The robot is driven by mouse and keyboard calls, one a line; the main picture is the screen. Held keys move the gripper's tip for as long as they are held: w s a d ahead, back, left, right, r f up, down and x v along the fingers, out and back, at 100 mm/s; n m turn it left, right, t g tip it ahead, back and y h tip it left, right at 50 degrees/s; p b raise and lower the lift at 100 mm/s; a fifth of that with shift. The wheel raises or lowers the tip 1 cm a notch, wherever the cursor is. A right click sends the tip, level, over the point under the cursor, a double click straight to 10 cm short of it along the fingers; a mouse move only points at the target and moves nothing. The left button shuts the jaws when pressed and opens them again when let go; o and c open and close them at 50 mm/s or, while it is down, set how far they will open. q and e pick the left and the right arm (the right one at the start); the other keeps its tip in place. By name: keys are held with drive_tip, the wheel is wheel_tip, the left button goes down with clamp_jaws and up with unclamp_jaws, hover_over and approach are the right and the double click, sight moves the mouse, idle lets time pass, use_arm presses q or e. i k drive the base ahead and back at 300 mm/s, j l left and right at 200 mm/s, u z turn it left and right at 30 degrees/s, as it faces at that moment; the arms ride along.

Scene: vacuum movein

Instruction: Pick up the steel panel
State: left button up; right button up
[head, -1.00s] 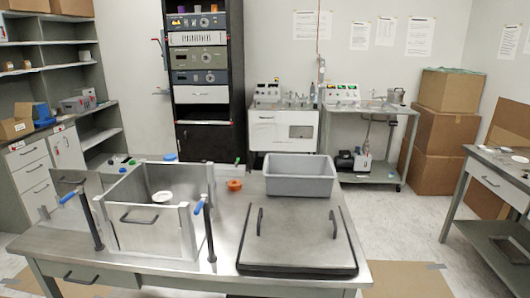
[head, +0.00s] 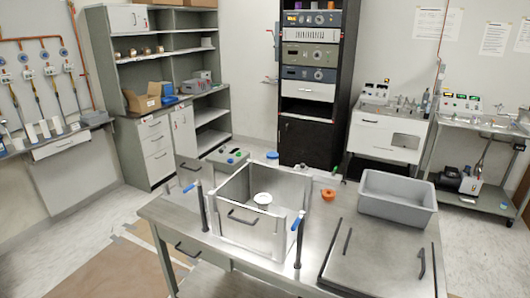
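A flat steel panel (head: 385,262) with a dark edge lies on the right part of the steel table (head: 170,212). It has two black bar handles on top, and its near edge is cut off by the bottom of the picture. An open-topped steel box (head: 245,235) stands left of it, with a black handle on its front and a white round piece (head: 262,199) inside. Neither of my grippers is in view.
Two black posts with blue levers (head: 203,215) (head: 298,248) stand at the box's front corners. A grey bin (head: 397,207) and an orange piece (head: 328,194) sit behind the panel. Shelves, a black rack (head: 305,140) and wall benches stand behind. Floor is open at the left.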

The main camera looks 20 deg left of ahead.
sight(192, 178)
drive_tip(key=i+j+z, duration=0.1)
drive_tip(key=j, duration=0.45)
drive_tip(key=i+j+z, duration=0.1)
drive_tip(key=j, duration=0.45)
drive_tip(key=i+j+z, duration=0.15)
drive_tip(key=j, duration=0.45)
drive_tip(key=i+j+z, duration=0.1)
drive_tip(key=j, duration=0.5)
drive_tip(key=i, duration=0.05)
